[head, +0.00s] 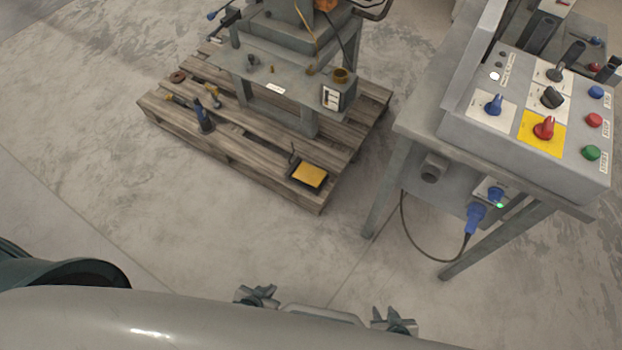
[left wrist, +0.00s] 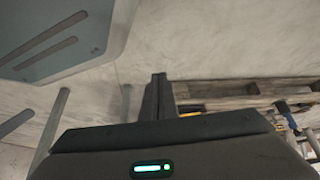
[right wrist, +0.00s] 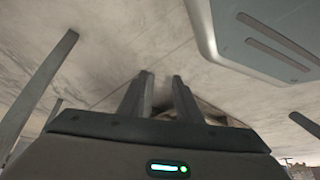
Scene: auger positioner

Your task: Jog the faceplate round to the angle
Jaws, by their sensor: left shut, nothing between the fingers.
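The lower part of a grey machine (head: 275,80) stands on a wooden pallet at the top of the head view. Its top is cut off, and I cannot make out a faceplate. A grey control box (head: 470,120) on a stand at the right carries a blue knob (head: 493,104), a red knob on a yellow plate (head: 544,128), black selectors (head: 552,97), and blue, red (head: 594,120) and green (head: 591,153) buttons. My left gripper (left wrist: 158,95) is shut and empty in the left wrist view. My right gripper (right wrist: 163,92) is open and empty, its fingers a little apart.
The pallet (head: 235,150) holds loose tools and a yellow pedal (head: 309,175). A blue plug (head: 474,215) with a hanging cable sits under the control box, near the stand's legs (head: 480,255). Bare concrete floor lies between the pallet and stand.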

